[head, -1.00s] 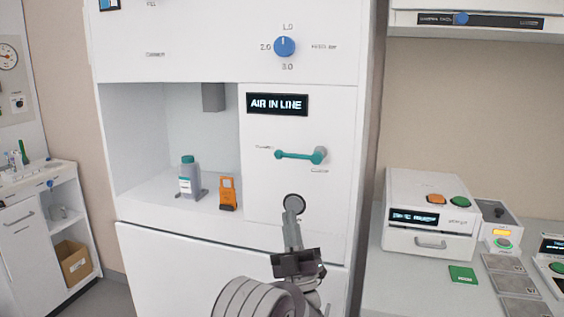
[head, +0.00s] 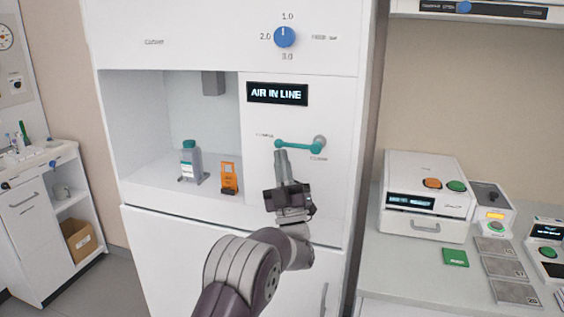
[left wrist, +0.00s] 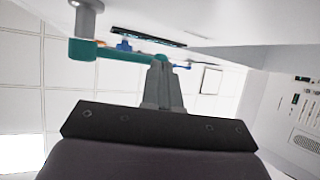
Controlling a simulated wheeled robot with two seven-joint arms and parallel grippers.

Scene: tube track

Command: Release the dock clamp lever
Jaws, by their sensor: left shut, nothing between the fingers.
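The teal clamp lever (head: 298,147) lies nearly horizontal on the white cabinet front, with a grey pivot at its right end and a knob at its left end. It also shows in the left wrist view (left wrist: 110,52), reaching from the grey pivot at left to behind my fingers. My left gripper (head: 281,154) is shut and empty, its fingertips at or just below the lever's left end. In the left wrist view the fingertips (left wrist: 160,62) overlap the lever; I cannot tell whether they touch it. My right gripper is not in view.
A display reading "AIR IN LINE" (head: 277,93) is above the lever, with a blue dial (head: 284,37) higher up. A bottle (head: 189,161) and an orange item (head: 229,177) stand in the open bay at left. A white device (head: 425,196) stands on the right counter.

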